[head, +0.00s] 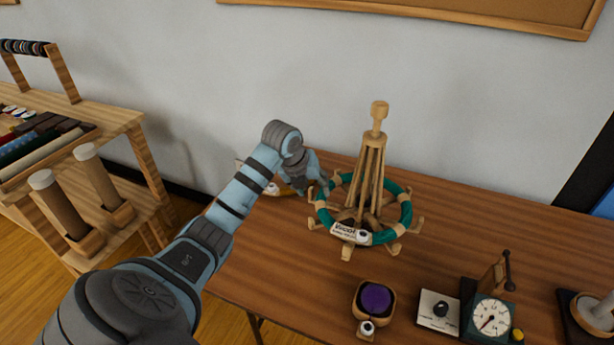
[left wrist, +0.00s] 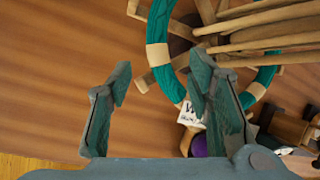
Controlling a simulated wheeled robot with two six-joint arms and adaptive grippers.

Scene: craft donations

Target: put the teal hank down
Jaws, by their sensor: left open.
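The teal hank (head: 406,211) lies as a ring with pale ties around the wooden swift (head: 368,170), resting on its low arms with upturned pegs. A white label hangs at the hank's front. My left gripper (head: 318,188) is at the hank's left side. My right gripper is not in view.
The wooden table (head: 290,265) also holds a purple-topped device (head: 375,298), a white card with a dark knob (head: 439,309) and a dial gauge (head: 490,318). A yellowish item (head: 280,188) is partly behind my left arm. A wooden shelf unit (head: 120,125) stands left.

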